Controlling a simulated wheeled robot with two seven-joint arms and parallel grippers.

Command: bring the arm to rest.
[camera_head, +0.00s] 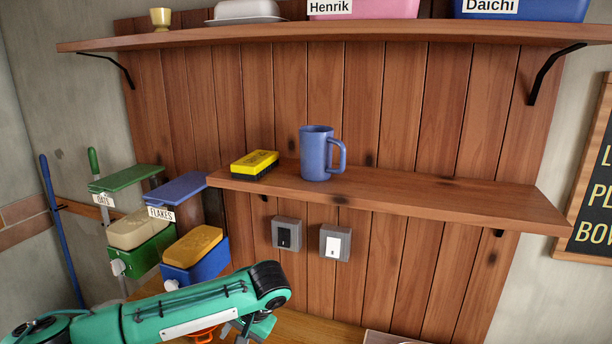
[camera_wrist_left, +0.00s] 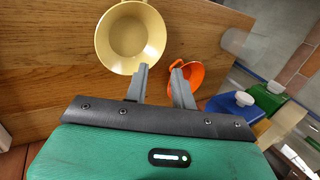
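My teal left arm reaches in from the lower left of the head view, and its gripper (camera_head: 243,330) is partly cut off by the bottom edge, low over the wooden counter. In the left wrist view the gripper's two grey fingers (camera_wrist_left: 161,80) stand apart with bare wood showing between them. A cream bowl or cup (camera_wrist_left: 131,37) lies just beyond the left finger. An orange cup (camera_wrist_left: 190,75) is beside the right finger, partly hidden by it; whether they touch I cannot tell. My right gripper is not in view.
A shelf (camera_head: 430,200) holds a blue mug (camera_head: 314,155) and a yellow-black sponge (camera_head: 254,163). Lidded dispensers, including a green one (camera_head: 150,253) and a blue one (camera_head: 205,268), stand left, behind my arm. Two switches (camera_head: 286,233) (camera_head: 335,243) are on the plank wall.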

